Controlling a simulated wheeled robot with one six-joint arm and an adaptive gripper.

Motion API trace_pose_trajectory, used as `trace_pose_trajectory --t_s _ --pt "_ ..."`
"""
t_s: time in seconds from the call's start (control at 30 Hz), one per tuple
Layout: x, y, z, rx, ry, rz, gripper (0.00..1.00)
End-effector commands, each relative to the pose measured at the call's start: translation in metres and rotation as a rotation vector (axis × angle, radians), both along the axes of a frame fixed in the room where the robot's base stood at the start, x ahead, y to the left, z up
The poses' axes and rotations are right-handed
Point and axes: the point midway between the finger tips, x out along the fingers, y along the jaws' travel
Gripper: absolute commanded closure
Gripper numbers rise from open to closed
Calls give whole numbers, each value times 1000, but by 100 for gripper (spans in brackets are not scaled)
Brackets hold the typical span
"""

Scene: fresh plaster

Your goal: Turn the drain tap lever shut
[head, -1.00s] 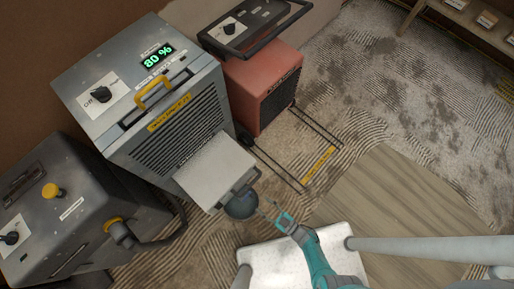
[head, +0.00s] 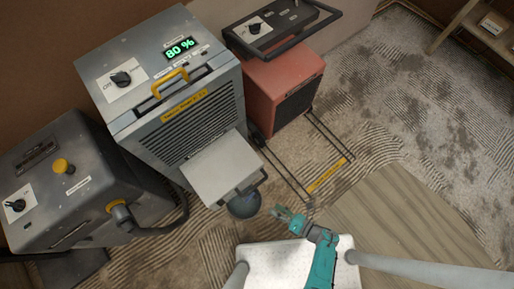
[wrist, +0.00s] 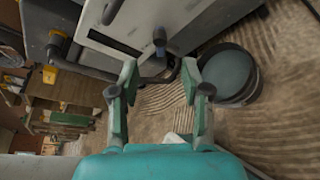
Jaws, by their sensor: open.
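The grey dehumidifier (head: 160,90) stands at the centre left, its display reading 80 %. A light grey tank box (head: 218,168) juts from its lower front, with a dark bucket (head: 243,204) below. In the wrist view, a small dark blue lever (wrist: 160,47), seemingly the drain tap's, hangs by the grey box, ahead of the gap between my fingers. Its exact angle is hard to tell. My gripper (head: 280,211) is open and empty, just right of the bucket. In the wrist view my gripper (wrist: 160,84) shows both fingers apart, touching nothing.
A dark bent bar (wrist: 158,72) runs close to the lever. A red heater (head: 283,90) with a wire frame stands behind right. A grey machine (head: 80,195) with a hose is at the left. Wooden boards (head: 395,215) and ridged, dirty floor lie open to the right.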

Motion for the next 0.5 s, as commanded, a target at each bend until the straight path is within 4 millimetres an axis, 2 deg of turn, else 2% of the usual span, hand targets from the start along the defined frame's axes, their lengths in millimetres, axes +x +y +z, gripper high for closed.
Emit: trace_pose_trajectory --t_s 0.5 --pt "13 18 -6 -4 -6 8 53"
